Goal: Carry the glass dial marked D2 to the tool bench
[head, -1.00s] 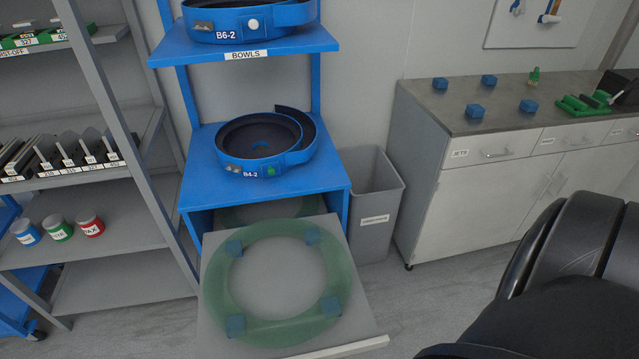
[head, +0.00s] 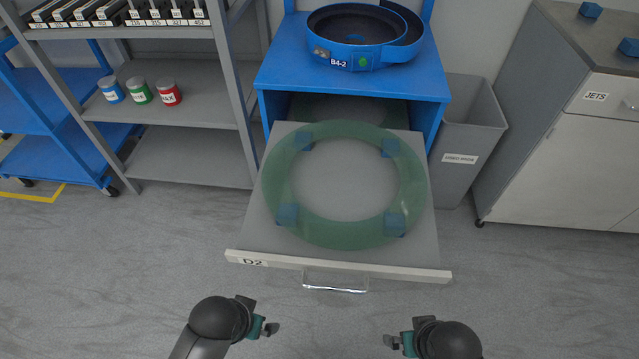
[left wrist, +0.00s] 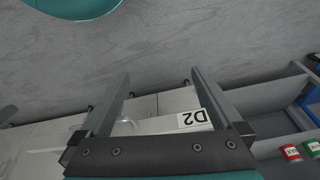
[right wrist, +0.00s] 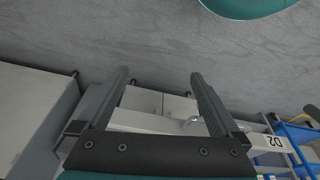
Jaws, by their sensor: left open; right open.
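The glass dial (head: 278,180) is a translucent green ring lying flat in the pulled-out drawer (head: 345,255) marked D2. Blue blocks (head: 287,214) show at several places around the ring, at or under it. My left gripper (head: 271,329) is open and empty, in front of the drawer to the left of its handle. My right gripper (head: 390,342) is open and empty, in front of the drawer to the right of the handle. The D2 label (left wrist: 195,119) shows between the left wrist fingers. The tool bench is not clearly in view now; a cabinet (head: 570,150) marked JETS stands at the right.
A blue stand (head: 275,85) with bowl B4-2 (head: 345,30) rises behind the drawer. A grey waste bin (head: 465,130) stands right of it. A grey shelf (head: 180,160) with small jars is at the left. The floor (head: 120,260) in front is clear.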

